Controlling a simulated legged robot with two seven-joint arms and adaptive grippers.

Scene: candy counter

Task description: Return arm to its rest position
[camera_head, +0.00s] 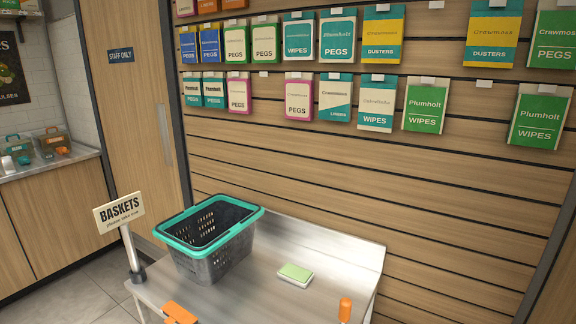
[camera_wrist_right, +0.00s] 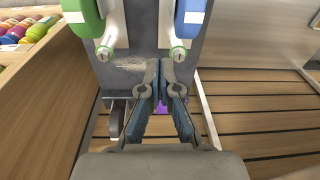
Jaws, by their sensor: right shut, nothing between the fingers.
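My right gripper (camera_wrist_right: 158,100) shows in the right wrist view with its two dark fingers brought together. Nothing shows held between its fingertips. A small patch of purple (camera_wrist_right: 162,109) shows behind the fingers; I cannot tell what it is. Neither gripper shows in the head view, and my left gripper is in no view.
A metal table (camera_head: 262,297) bears a dark basket with a teal rim (camera_head: 178,245), a green-topped block (camera_head: 296,273) and orange items (camera_head: 180,313) at the front. A BASKETS sign (camera_head: 119,212) stands left. Packets (camera_head: 426,105) hang on the slatted wall. Colourful items (camera_wrist_right: 40,30) fill a shelf.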

